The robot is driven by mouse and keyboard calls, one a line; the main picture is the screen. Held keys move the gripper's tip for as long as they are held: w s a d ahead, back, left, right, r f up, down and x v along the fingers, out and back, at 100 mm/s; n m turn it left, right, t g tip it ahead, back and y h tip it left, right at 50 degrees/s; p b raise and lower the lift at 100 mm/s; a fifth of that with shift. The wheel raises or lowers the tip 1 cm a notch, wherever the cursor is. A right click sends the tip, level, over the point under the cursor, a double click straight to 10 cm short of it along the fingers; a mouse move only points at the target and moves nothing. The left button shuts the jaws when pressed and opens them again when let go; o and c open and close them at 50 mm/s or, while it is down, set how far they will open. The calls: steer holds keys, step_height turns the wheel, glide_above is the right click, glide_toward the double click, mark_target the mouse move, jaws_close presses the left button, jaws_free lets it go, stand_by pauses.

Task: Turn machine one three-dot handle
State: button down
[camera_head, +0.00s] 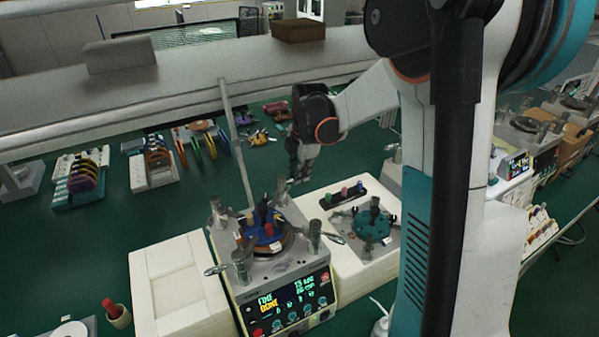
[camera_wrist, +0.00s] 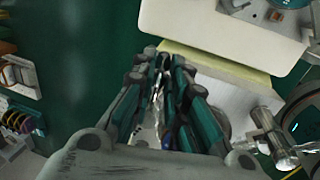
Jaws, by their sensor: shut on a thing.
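A lapping machine (camera_head: 287,275) with a lit screen stands in the middle of the head view. Metal posts with lever handles stand around its round plate (camera_head: 265,237). The front left handle (camera_head: 215,270) and right handle (camera_head: 333,238) are clear to see. My gripper (camera_head: 293,176) points down at the machine's far right corner, by the rear post (camera_head: 282,192). In the wrist view, its fingers (camera_wrist: 163,75) are closed around a thin shiny handle (camera_wrist: 166,100), mostly hidden between them. I cannot make out dot marks on any handle. Another post (camera_wrist: 268,122) stands to the right.
A second machine (camera_head: 365,230) with a teal plate stands close on the right. A white block (camera_head: 180,285) is on the left, near a small pot (camera_head: 118,316). A slanted pole (camera_head: 236,140) rises behind the plate. Racks of coloured discs (camera_head: 158,160) stand farther back.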

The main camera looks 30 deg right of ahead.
steer(key=c, duration=1.6)
jaws_free()
steer(key=shift+r, duration=0.1)
steer(key=r, duration=0.4)
steer(key=s+r, duration=0.1)
steer(key=r, duration=0.2)
steer(key=s+r, duration=0.1)
steer(key=r, duration=0.3)
steer(key=shift+s+r, duration=0.15)
steer(key=shift+r, duration=0.2)
steer(key=shift+f, duration=0.1)
